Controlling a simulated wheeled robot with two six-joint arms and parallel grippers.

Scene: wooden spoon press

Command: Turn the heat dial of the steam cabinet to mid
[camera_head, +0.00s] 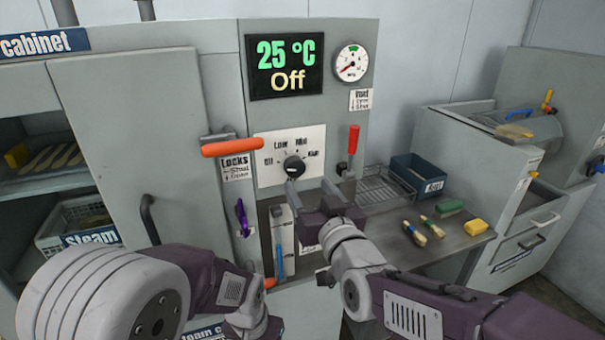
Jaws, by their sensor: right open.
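The heat dial (294,166) is a black knob on a white plate (314,141) marked Off, Low, Mid and a partly legible label at right. The display (285,66) above it reads 25 °C and Off. My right gripper (310,189) is open just below the dial, one fingertip close under the knob; I cannot tell whether it touches. Nothing shows between its fingers. My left gripper (252,318) is low in front of the cabinet, partly hidden by its own arm; its jaws are unclear.
An orange lock handle (232,147) sticks out left of the dial, and a red lever (353,140) stands at right. A steel shelf (450,245) at right holds brushes, a green block (449,207), a yellow block (476,227) and a blue bin (418,176).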

